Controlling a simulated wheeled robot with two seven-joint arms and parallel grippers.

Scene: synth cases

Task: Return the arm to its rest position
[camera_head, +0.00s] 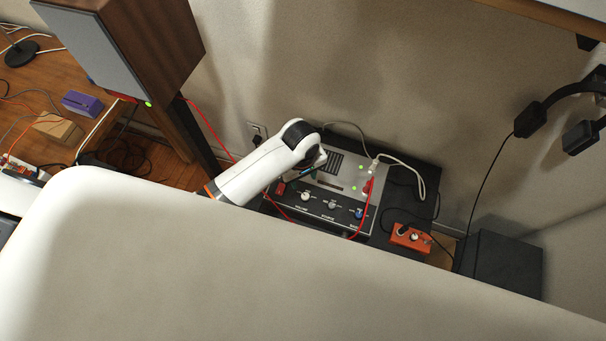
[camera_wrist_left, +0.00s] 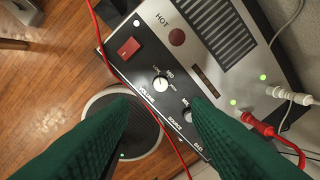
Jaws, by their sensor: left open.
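My left arm (camera_head: 258,170) is white and reaches in over a grey and black control box with knobs (camera_head: 343,207). Its wrist end is above the box's left part; the fingers do not show clearly there. In the left wrist view, my left gripper (camera_wrist_left: 158,100) has two green ribbed fingers, apart with nothing between them. The control box (camera_wrist_left: 215,75) lies beyond the fingertips, with a red switch (camera_wrist_left: 129,47), a white knob (camera_wrist_left: 160,84) and a vent. I cannot tell the exact gap to the box. My right gripper is not in view.
A red plug (camera_wrist_left: 257,125) and a pale plug (camera_wrist_left: 290,95) with cables stand on the box. A red cable (camera_head: 212,128) crosses near my arm. A speaker (camera_head: 130,50) stands left, an orange pedal (camera_head: 410,238) right. A broad pale surface hides the lower head view.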

